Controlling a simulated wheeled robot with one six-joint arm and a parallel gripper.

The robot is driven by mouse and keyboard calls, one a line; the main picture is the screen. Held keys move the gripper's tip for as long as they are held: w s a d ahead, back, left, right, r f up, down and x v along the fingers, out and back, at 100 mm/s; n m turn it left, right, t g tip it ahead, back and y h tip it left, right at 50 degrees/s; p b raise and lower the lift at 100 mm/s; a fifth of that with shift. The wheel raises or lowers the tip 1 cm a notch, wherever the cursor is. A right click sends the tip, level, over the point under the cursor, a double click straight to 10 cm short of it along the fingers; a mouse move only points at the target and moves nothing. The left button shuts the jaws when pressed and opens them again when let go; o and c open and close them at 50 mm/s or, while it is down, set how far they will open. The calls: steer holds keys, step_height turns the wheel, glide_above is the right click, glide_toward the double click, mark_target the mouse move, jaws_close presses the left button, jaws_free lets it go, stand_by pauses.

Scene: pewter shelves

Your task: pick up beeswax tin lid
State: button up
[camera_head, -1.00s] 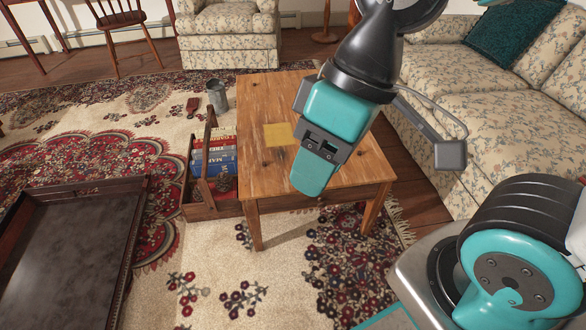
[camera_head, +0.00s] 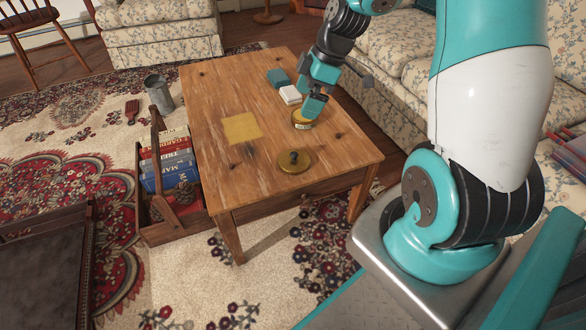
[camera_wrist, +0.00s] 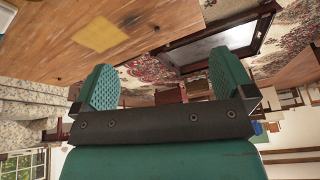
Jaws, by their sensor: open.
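A round brass-coloured lid (camera_head: 297,167) with a dark knob lies flat on the wooden table (camera_head: 220,85), near its front right. Behind it stands a low round tin (camera_head: 303,123) with a pale label and a yellowish top. My gripper (camera_head: 310,112) appears just above or behind this tin in the head view and partly covers it; I cannot tell whether they touch. It is up and to the right of the lid. In the wrist view my gripper (camera_wrist: 162,85) has its two fingers wide apart with nothing between them. The lid does not show there.
A white box (camera_head: 290,95) and a teal box (camera_head: 278,77) stand behind the tin. A yellow square (camera_head: 241,128) lies on the table's left half. A wooden caddy (camera_head: 150,235) with books stands left of the table; the sofa (camera_head: 385,50) is behind right.

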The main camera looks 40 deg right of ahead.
glide_toward(296, 153)
steer(key=shift+n, duration=0.4)
steer(key=b+x, duration=0.5)
steer(key=b, duration=0.1)
steer(key=shift+d, duration=0.15)
steer(key=b+x, duration=0.3)
steer(key=x, duration=0.3)
steer(key=shift+r, duration=0.2)
steer(key=c, duration=0.5)
